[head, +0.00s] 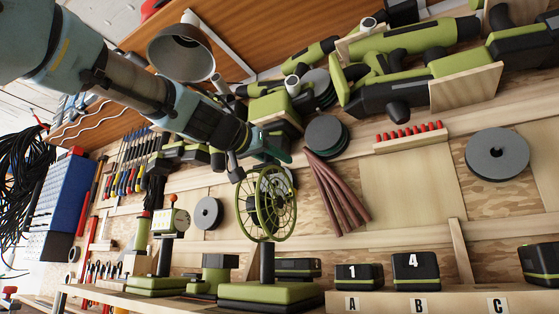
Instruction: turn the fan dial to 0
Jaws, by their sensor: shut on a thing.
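The fan (264,227) has a round green wire cage on a dark post and a green and black base (272,293). It stands on the bench at the lower middle. My gripper (262,162) reaches in from the upper left and is at the top of the fan's head. It is shut on part of the fan there. The fingertips overlap the upper cage, and the exact contact is too small to tell. I cannot make out the fan dial or its numbers from here.
Left of the fan is a small pale gauge-like device (172,220) on a green stand. Right are black and green boxes marked 1 (360,276) and 4 (416,272). A lamp (181,52) hangs above. Tools, discs and dark red rods (336,190) are on the back wall.

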